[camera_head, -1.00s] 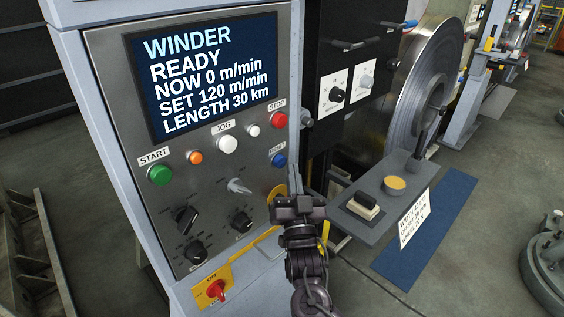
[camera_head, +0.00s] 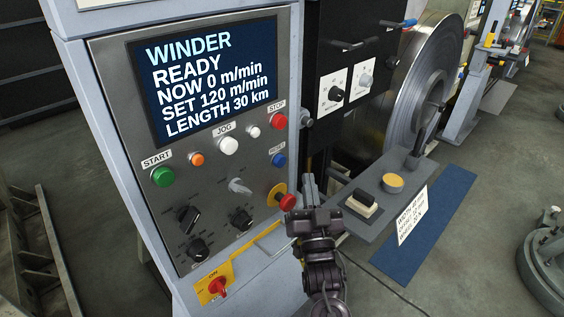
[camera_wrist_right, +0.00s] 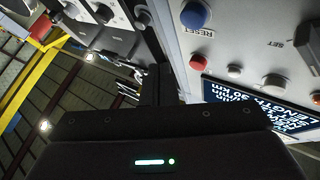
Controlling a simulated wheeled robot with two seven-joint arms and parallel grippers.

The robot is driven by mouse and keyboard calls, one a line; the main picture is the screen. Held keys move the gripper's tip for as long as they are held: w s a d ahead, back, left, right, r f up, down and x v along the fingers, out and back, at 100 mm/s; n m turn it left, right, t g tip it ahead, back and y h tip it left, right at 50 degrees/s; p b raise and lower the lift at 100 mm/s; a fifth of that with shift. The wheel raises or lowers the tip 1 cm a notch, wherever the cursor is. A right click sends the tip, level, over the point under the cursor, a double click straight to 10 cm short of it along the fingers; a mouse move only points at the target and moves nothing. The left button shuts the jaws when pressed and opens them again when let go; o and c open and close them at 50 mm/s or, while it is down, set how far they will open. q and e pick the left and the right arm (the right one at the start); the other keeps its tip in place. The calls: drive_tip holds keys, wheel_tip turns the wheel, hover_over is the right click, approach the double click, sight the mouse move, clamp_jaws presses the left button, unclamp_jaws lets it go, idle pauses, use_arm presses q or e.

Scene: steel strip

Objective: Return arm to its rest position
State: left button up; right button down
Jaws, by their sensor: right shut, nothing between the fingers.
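My right gripper (camera_head: 309,186) is shut and empty in the head view. It stands in front of the lower right edge of the winder control panel (camera_head: 215,160), just right of a red mushroom button (camera_head: 287,202) on a yellow base. I cannot tell the small gap between them. In the right wrist view my gripper's dark body fills the bottom, and the blue RESET button (camera_wrist_right: 195,15) and the panel show upper right. The panel's screen (camera_head: 205,80) reads WINDER READY, NOW 0 m/min, SET 120 m/min, LENGTH 30 km. My left gripper is not in view.
A grey shelf (camera_head: 345,222) to the right holds a stamp-like block (camera_head: 362,203) and a yellow-topped round tin (camera_head: 393,182). A large steel strip coil (camera_head: 425,85) stands behind. A red switch (camera_head: 218,287) is at the panel's lower edge.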

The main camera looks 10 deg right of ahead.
wheel_tip(320, 180, down, 22)
drive_tip(key=d+n+g, duration=0.2)
drive_tip(key=n+g, duration=0.1)
drive_tip(key=g, duration=0.3)
drive_tip(key=s+d+f+n+g, duration=0.1)
drive_tip(key=s+d+f+g, duration=0.15)
drive_tip(key=f, duration=0.65)
drive_tip(key=s+d+f+g, duration=0.15)
drive_tip(key=s+f, duration=0.25)
drive_tip(key=f, duration=0.5)
drive_tip(key=s+d+f+g, duration=0.1)
drive_tip(key=s+f+g, duration=0.3)
drive_tip(key=s+f, duration=0.5)
drive_tip(key=s+d+f+g, duration=0.1)
drive_tip(key=s+f+g, duration=0.2)
drive_tip(key=s, duration=0.7)
drive_tip(key=s+d+f+n+g, duration=0.1)
drive_tip(key=s+f+g, duration=0.1)
drive_tip(key=s+f, duration=0.5)
drive_tip(key=s+f+g, duration=0.3)
drive_tip(key=s+f, duration=0.3)
drive_tip(key=s, duration=0.7)
drive_tip(key=shift+d+g+y, duration=0.3)
drive_tip(key=shift+d+y, duration=0.1)
drive_tip(key=shift+s, duration=0.1)
